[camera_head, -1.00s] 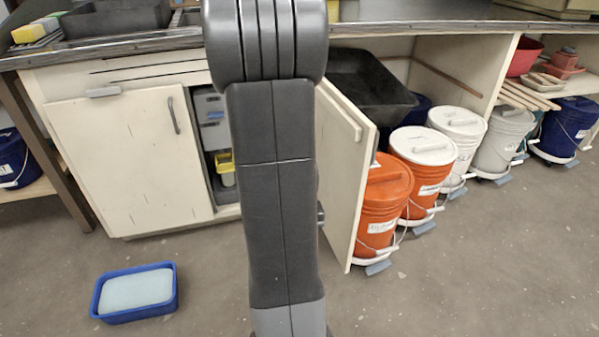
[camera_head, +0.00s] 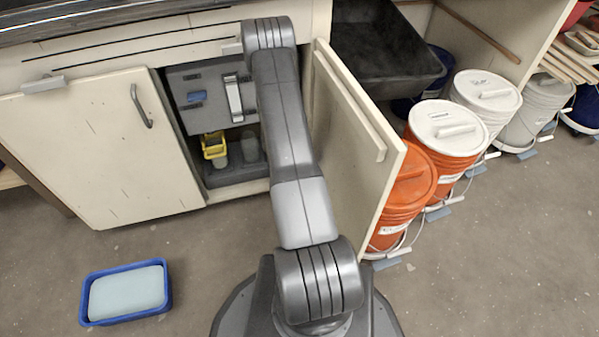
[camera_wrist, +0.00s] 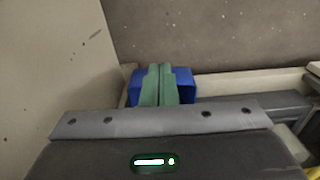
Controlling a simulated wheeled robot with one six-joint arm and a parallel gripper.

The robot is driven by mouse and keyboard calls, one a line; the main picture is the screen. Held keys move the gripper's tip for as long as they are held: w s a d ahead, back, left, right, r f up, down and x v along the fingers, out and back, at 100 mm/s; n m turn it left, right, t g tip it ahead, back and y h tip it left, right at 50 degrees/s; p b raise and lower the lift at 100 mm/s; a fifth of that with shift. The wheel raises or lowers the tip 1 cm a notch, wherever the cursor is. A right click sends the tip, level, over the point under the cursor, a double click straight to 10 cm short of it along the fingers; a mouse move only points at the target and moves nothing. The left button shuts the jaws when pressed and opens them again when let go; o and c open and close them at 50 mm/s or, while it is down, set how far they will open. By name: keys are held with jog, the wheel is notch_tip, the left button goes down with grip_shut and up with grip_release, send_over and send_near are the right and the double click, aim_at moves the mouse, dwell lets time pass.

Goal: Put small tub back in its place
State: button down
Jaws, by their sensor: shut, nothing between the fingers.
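My gripper shows in the wrist view, its two green fingers (camera_wrist: 159,86) pressed together and empty. A small blue tub (camera_wrist: 184,86) is just behind the fingertips, in a corner beside a pale panel; the fingers cover its middle, and I cannot tell whether they touch it. In the head view my fingers are hidden behind my arm, which reaches to the open cabinet. A blue tub (camera_head: 126,292) with a pale blue filling sits on the floor at the lower left. I cannot tell which is the task's tub.
The cabinet's left door (camera_head: 104,147) and right door (camera_head: 362,160) stand open on either side of my arm. Orange buckets (camera_head: 402,203) and white-lidded buckets (camera_head: 487,98) line the right. A black tray (camera_head: 385,58) is above them.

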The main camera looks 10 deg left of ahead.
jog(key=w+a+f+b, duration=0.1)
jog(key=w+f+b, duration=0.3)
jog(key=f, duration=0.6)
jog(key=shift+w+a+f+b, duration=0.2)
jog(key=shift+a+f+b, duration=0.1)
jog(key=shift+f+b, duration=0.1)
jog(key=shift+d, duration=0.1)
